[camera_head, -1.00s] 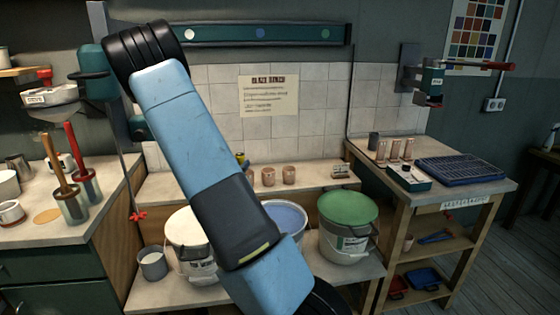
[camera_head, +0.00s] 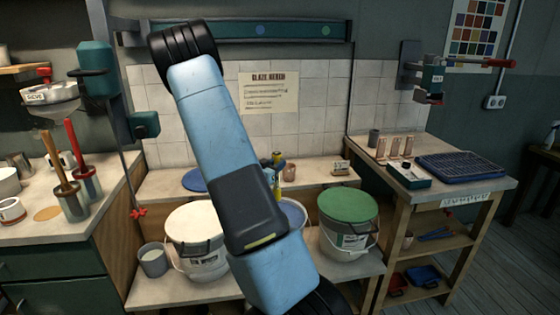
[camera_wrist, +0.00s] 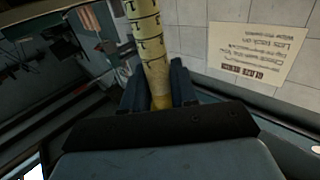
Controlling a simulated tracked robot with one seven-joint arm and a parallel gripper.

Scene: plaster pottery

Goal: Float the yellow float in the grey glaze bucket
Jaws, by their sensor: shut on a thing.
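The yellow float (camera_wrist: 152,55) is a yellow stick with dark graduation marks. In the wrist view my gripper (camera_wrist: 158,90) is shut on its lower part, and its ends are not both visible. In the head view my gripper (camera_head: 278,162) shows just past my arm, above the middle bucket, with a bit of yellow by it. That middle bucket (camera_head: 294,213) has a blue-grey surface and is mostly hidden behind my arm. I cannot tell how high the float is above it.
A white bucket (camera_head: 205,266) with a cream top stands left, and a bucket with a green lid (camera_head: 348,203) stands right. A blue disc (camera_head: 196,180) and a small clay cup (camera_head: 291,171) are on the shelf behind. A grey pail (camera_head: 154,262) is at far left.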

